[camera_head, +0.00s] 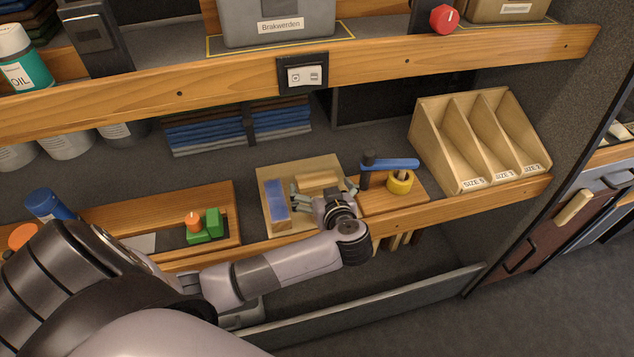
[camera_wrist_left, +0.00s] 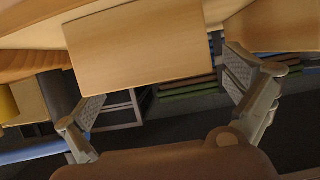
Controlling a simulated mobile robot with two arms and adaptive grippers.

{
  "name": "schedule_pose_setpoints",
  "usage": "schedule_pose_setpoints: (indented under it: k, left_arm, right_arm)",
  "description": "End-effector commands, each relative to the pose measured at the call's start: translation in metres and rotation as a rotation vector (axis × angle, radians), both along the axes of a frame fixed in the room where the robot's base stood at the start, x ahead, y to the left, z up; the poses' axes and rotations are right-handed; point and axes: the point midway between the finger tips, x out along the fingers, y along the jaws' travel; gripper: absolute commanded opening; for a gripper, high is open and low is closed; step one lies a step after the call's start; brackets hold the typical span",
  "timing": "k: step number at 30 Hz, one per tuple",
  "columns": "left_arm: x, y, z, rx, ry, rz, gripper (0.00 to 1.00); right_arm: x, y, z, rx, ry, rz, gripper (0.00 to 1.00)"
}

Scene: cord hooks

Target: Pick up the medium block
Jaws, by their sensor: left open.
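A light wooden block (camera_head: 317,180) lies on a pale wooden board (camera_head: 267,170) on the lower shelf. I take it as the medium block, though no size mark on it is readable. My left gripper (camera_head: 325,190) is open at the block's near side, one finger toward each end. In the left wrist view the block (camera_wrist_left: 140,45) fills the upper middle, ahead of and between the open fingers of the gripper (camera_wrist_left: 166,82). I cannot tell whether the fingers touch it. My wrist hides the board's near right part. My right gripper is not in view.
A blue-topped block (camera_head: 276,195) stands close to the left finger. To the right are a blue-handled hammer (camera_head: 390,164) and a yellow roll (camera_head: 400,182), then a sorter (camera_head: 470,140) with size labels. Green and orange pieces (camera_head: 205,226) lie left. A wooden shelf beam (camera_head: 380,65) runs above.

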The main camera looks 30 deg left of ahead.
Motion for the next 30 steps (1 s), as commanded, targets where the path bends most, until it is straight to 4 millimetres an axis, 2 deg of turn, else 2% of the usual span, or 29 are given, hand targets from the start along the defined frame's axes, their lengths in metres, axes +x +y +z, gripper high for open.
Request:
schedule_pose_setpoints:
  k: [6, 14, 30]
  left_arm:
    - [0.017, 0.019, -0.009, 0.001, 0.000, 0.000, 1.00]
    - [0.018, 0.020, -0.010, 0.000, 0.001, -0.001, 1.00]
    - [0.017, 0.019, -0.010, 0.000, 0.001, -0.001, 0.64]
  right_arm:
    - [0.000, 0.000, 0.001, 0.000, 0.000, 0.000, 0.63]
    - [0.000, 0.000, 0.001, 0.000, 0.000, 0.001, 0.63]
    - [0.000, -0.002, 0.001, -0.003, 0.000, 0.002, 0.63]
